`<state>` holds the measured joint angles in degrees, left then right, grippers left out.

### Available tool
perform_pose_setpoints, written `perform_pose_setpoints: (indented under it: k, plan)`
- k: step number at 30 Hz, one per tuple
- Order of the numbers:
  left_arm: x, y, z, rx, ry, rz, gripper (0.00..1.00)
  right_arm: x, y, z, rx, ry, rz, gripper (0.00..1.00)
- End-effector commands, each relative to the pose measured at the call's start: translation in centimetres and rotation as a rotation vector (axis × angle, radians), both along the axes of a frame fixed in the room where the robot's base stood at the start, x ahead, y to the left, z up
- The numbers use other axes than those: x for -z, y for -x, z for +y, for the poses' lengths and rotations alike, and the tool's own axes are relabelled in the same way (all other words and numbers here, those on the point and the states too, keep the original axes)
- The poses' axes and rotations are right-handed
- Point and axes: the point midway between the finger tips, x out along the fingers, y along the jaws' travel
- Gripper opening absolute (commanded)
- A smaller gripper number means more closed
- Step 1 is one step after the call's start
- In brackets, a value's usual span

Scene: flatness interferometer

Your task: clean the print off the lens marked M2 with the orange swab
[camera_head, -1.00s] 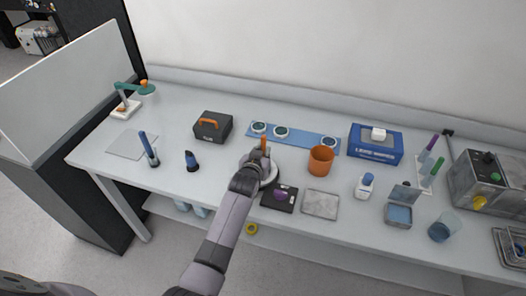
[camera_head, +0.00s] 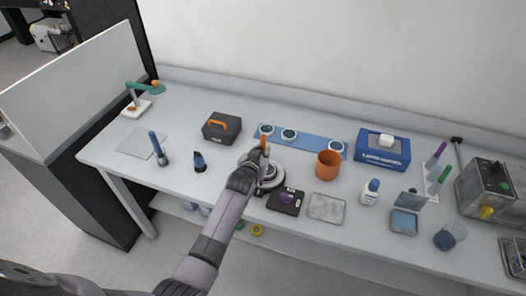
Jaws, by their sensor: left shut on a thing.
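Three round lenses lie on a blue mat (camera_head: 312,142) at the back of the bench: a left lens (camera_head: 266,130), a middle lens (camera_head: 288,134) and a right lens (camera_head: 338,147). Their markings are too small to read, so I cannot tell which is M2, and no print can be made out. My left gripper (camera_head: 260,155) is shut on the orange swab (camera_head: 264,142), which stands up roughly vertical. The gripper is in front of the mat, over a round pale stand (camera_head: 272,179) that it partly hides. The swab's lower end is hidden. My right gripper is not in view.
An orange cup (camera_head: 328,166) stands right of the gripper. A black box with a purple item (camera_head: 285,202) and a grey plate (camera_head: 327,208) lie in front. A dark toolbox (camera_head: 221,129) is at left, a blue box (camera_head: 383,151) at right.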

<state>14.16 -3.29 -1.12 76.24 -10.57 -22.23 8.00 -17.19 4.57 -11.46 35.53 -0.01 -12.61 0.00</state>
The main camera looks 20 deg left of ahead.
Motion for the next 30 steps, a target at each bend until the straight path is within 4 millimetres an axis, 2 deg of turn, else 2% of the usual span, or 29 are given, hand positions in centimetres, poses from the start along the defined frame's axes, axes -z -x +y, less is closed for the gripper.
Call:
perform_pose_setpoints:
  k: [1,13,21,30]
  plan:
    - [-0.8,0.0,0.0,0.000,0.001,-0.001,0.00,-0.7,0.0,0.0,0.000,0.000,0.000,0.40]
    - [-4.1,0.0,0.0,0.000,0.001,0.000,0.00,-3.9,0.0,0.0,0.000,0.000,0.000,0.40]
    - [-5.6,0.0,0.0,0.000,0.001,-0.001,0.00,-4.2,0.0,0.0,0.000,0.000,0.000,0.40]
    - [-5.5,0.0,0.0,0.000,0.000,0.000,0.00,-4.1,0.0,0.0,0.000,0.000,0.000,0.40]
